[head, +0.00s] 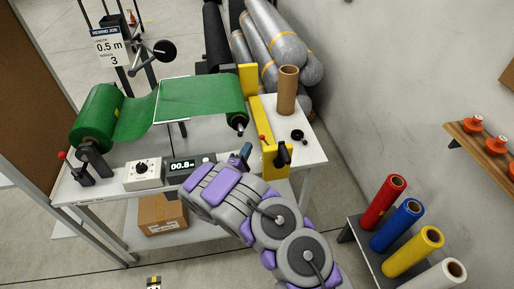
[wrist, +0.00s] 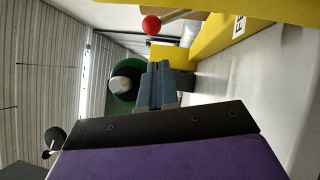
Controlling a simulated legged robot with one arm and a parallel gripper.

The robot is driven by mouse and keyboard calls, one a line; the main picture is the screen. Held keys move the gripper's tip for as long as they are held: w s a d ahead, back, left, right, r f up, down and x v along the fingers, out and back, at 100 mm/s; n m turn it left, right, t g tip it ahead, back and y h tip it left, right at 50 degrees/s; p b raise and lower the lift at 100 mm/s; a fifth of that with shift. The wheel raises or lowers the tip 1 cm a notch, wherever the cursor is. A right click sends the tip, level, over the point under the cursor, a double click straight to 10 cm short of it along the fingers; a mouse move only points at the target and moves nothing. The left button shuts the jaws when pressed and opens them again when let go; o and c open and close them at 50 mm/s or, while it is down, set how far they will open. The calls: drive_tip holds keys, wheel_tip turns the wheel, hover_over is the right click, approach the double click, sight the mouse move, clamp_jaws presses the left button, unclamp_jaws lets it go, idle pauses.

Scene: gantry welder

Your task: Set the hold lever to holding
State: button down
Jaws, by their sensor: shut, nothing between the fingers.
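My gripper (head: 241,157) is shut and empty at the front edge of the white bench, just left of the yellow guard. Its blue-grey fingers also show in the wrist view (wrist: 157,86), pressed together. A red-knobbed lever (wrist: 152,25) stands beside the yellow parts, apart from the fingertips; its red knob shows small in the head view (head: 262,138). A second red-knobbed lever (head: 63,156) stands at the bench's left end. Which of them is the hold lever I cannot tell, as no readable label marks it.
A green roll (head: 97,118) feeds a sheet across the bench. A dial box (head: 143,174) and a display reading 00.8 (head: 184,167) stand at its front edge. A yellow guard (head: 268,150), a black handle (head: 283,153) and a cardboard tube (head: 287,91) are on the right.

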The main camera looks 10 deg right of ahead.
drive_tip(key=d+r, duration=0.1)
drive_tip(key=d+r+m, duration=0.1)
drive_tip(key=d, duration=0.1)
drive_tip(key=d+m+g, duration=0.1)
drive_tip(key=shift+w+d+r, duration=0.2)
drive_tip(key=shift+w+r, duration=0.05)
drive_tip(key=shift+r, duration=0.15)
drive_tip(key=shift+d+m+g+y, duration=0.3)
drive_tip(key=shift+d, duration=0.3)
drive_tip(key=p, duration=0.3)
approach(263, 138)
drive_tip(key=s+a, duration=0.2)
drive_tip(key=a, duration=0.4)
drive_tip(key=shift+s, duration=0.15)
